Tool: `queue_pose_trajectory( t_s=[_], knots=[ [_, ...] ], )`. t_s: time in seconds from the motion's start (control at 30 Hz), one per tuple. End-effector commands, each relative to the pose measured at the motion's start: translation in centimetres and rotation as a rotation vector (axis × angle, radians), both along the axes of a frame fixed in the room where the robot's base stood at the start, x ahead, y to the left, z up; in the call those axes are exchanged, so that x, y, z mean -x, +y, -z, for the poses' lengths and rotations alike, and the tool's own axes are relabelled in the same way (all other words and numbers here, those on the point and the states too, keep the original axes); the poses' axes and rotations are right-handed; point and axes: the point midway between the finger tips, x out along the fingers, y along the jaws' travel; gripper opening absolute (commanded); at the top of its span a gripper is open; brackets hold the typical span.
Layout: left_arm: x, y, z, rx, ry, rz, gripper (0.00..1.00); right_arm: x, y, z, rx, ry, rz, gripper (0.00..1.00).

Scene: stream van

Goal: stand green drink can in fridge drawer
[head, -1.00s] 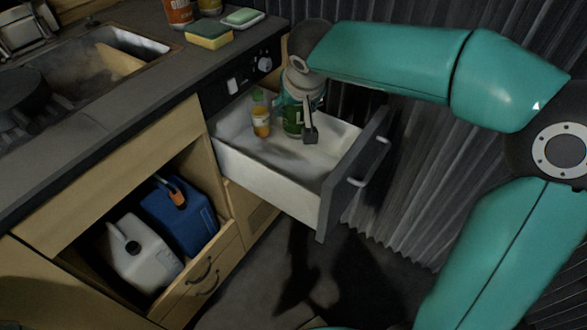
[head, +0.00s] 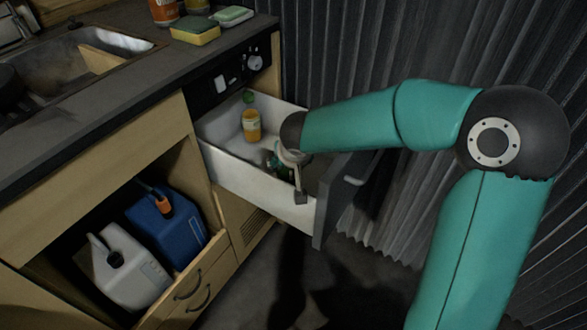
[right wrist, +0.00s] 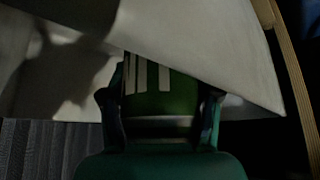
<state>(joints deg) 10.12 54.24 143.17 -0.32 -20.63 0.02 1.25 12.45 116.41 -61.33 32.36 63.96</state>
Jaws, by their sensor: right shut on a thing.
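The white fridge drawer (head: 254,181) is pulled open under the counter. My right gripper (head: 299,192) is over its near side by the front panel, largely covered by its own arm. In the right wrist view the green drink can (right wrist: 160,95), with white stripes, is between the fingers of the right gripper (right wrist: 160,105), which is shut on it. A pale drawer wall cuts across the can's far end there. In the head view only a dark green sliver shows by the fingers; whether the can touches the drawer floor cannot be told. My left gripper is out of view.
An orange-yellow bottle (head: 252,126) stands in the drawer's back part. The grey front panel (head: 333,205) with its handle edges the drawer. White (head: 127,273) and blue (head: 166,232) jugs sit in the open cupboard. A sponge (head: 195,31) lies on the counter.

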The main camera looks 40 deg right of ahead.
Motion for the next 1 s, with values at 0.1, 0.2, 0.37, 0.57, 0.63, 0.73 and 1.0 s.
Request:
queue_pose_trajectory(
  t_s=[0.1, 0.2, 0.37, 0.57, 0.63, 0.73, 1.0],
  knots=[
    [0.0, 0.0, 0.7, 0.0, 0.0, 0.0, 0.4, 0.0, -0.1, 1.4, 0.001, -0.002, 0.0, 0.0],
    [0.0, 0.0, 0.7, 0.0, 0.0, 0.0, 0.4, 0.0, -0.1, 1.4, -0.001, -0.003, 0.001, 0.0],
    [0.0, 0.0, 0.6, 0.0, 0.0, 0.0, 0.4, 0.0, -0.1, 1.4, -0.001, -0.003, 0.001, 0.0],
    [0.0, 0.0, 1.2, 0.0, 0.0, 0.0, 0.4, 0.0, -0.1, 1.8, 0.0, -0.003, 0.0, 0.0],
    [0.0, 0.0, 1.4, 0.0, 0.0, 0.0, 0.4, 0.0, -0.1, 2.0, 0.0, -0.003, 0.0, 0.0],
    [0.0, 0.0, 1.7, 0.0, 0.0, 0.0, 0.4, 0.0, -0.1, 2.1, -0.001, -0.003, 0.001, 0.0],
    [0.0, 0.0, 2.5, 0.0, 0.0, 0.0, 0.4, 0.0, 0.0, 2.7, -0.001, -0.001, 0.0, 0.0]
  ],
)
